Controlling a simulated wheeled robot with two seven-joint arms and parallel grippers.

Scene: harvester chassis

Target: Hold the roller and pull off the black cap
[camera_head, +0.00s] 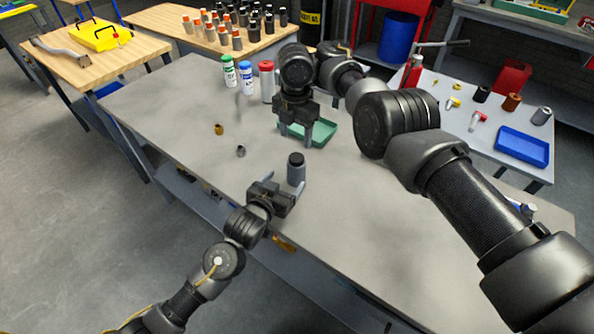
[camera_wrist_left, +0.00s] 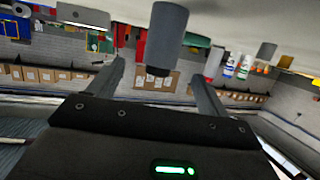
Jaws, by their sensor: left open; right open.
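The roller (camera_head: 296,177) is a short dark grey cylinder standing upright on the grey table, with the black cap (camera_head: 296,159) on its top end. My left gripper (camera_head: 283,184) is open, low over the table, just on the near side of the roller. In the left wrist view, which is upside down, the cylinder (camera_wrist_left: 168,32) shows between and beyond the two spread fingers, with gaps on both sides. My right gripper (camera_head: 297,132) is open and empty, pointing down, behind and above the roller.
A green tray (camera_head: 323,131) lies behind my right gripper. Green-capped (camera_head: 229,71) and blue-capped (camera_head: 246,77) bottles and a red-topped can (camera_head: 267,82) stand at the back. A brass piece (camera_head: 218,129) and a small grey piece (camera_head: 240,150) lie left. Table right of the roller is clear.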

